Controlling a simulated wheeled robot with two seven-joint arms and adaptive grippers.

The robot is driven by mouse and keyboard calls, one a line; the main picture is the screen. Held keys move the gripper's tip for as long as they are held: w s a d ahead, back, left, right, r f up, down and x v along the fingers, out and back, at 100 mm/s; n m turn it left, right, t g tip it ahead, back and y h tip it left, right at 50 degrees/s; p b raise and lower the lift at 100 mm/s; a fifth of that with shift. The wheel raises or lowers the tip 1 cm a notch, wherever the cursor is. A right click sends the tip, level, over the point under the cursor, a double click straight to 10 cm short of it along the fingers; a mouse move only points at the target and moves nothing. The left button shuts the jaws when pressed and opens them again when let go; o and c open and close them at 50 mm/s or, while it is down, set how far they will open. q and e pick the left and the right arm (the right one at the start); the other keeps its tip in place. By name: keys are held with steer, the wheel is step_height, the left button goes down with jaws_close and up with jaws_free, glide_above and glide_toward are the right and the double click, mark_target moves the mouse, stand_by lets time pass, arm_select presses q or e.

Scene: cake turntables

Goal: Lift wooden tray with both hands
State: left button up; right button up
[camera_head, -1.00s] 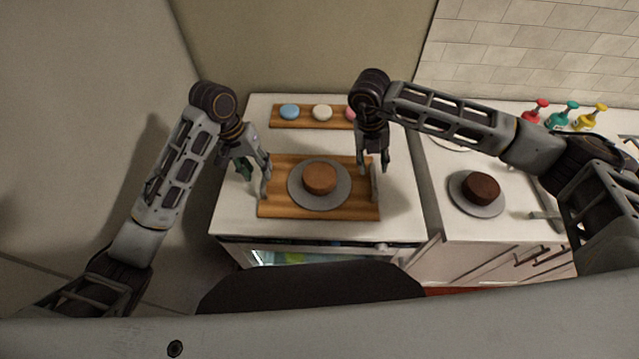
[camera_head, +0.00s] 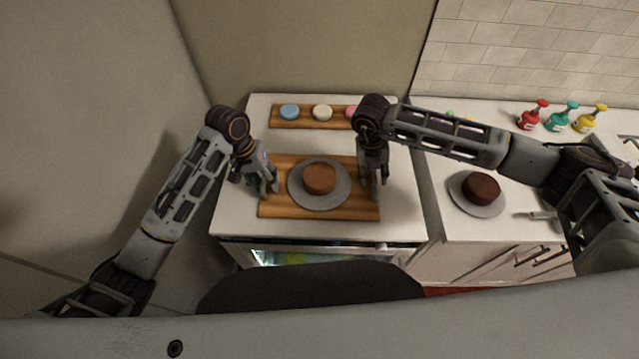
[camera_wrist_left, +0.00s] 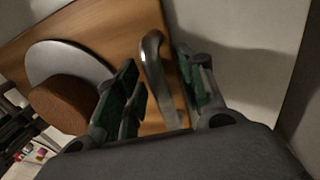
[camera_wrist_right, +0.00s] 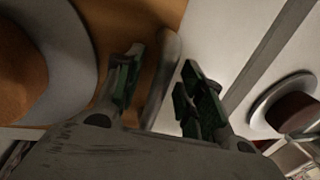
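The wooden tray (camera_head: 290,211) lies flat on the white counter and carries a grey round plate with a brown cake (camera_head: 319,178). It has a metal handle at each end. My left gripper (camera_head: 269,187) is at the tray's left end; in the left wrist view its open fingers (camera_wrist_left: 165,95) stand on either side of the left handle (camera_wrist_left: 155,70). My right gripper (camera_head: 376,180) is at the right end; in the right wrist view its open fingers (camera_wrist_right: 160,85) straddle the right handle (camera_wrist_right: 163,75). Neither gripper visibly pinches its handle.
A smaller wooden board (camera_head: 305,124) with blue, cream and pink rounds lies behind the tray. To the right, a dark cake (camera_head: 481,187) stands on a grey turntable. Red, teal and yellow bottles (camera_head: 558,118) stand farther back. A wall rises behind the counter.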

arm_select(q)
jaws_close()
arm_select(e)
jaws_close()
